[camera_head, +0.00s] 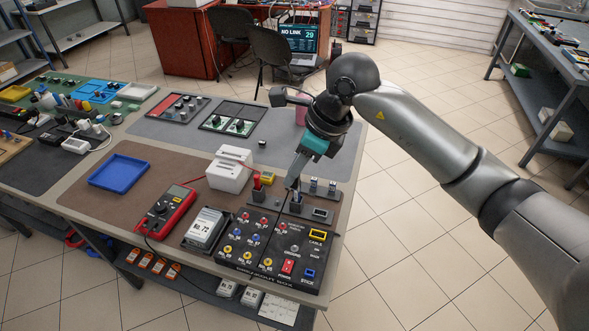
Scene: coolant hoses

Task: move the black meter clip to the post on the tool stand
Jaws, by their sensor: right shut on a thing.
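My right gripper (293,184) reaches down from the right over the back edge of the black panel (240,262) and is shut on the black meter clip (296,198). The clip is small and dark, mostly hidden by the fingers, and I cannot tell whether it touches what is below it. A grey strip that looks like the tool stand (275,205) runs along the panel's back. A red clip (257,182) stands upright at its left part. The red meter (165,211) lies left of the panel. My left gripper is not in view.
A white box (230,171) with a red lead stands behind the meter. Small grey posts (332,187) stand right of my gripper. A grey device (205,229) lies between meter and panel. A blue tray (119,172) is at the left. The brown mat between is partly clear.

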